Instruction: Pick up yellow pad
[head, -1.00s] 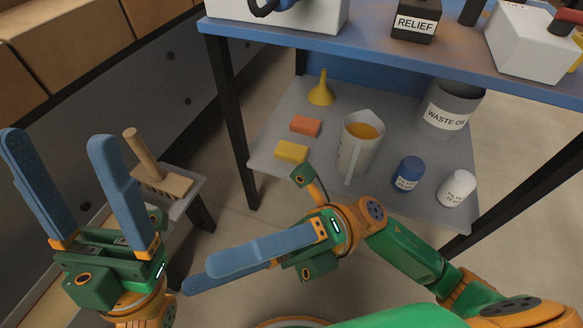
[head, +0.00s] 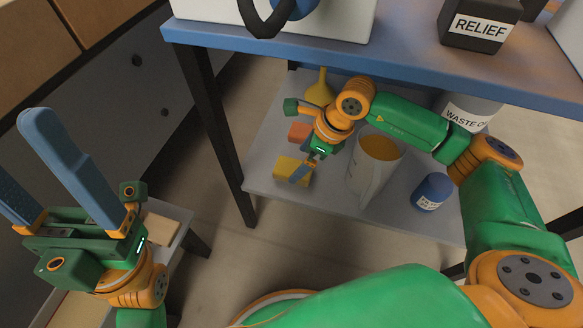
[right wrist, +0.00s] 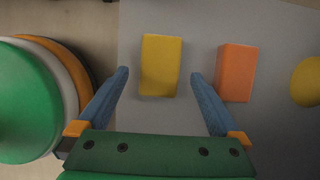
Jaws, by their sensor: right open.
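The yellow pad (head: 292,171) lies on the grey lower shelf (head: 265,190), near its front left edge. In the right wrist view the yellow pad (right wrist: 161,65) sits ahead of and between the two blue fingers of my right gripper (right wrist: 159,84), which is open and empty. In the head view my right gripper (head: 298,172) is at the pad and partly covers it. I cannot tell its exact height above the shelf. My left gripper (head: 40,165) is open and empty at the left, far from the pad.
An orange pad (right wrist: 236,72) lies just right of the yellow one in the wrist view. A yellow funnel (head: 320,92), a jug (head: 372,170) of orange liquid, a blue bottle (head: 432,191) and a waste oil bin (head: 470,108) share the shelf. The blue upper shelf (head: 300,48) hangs above.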

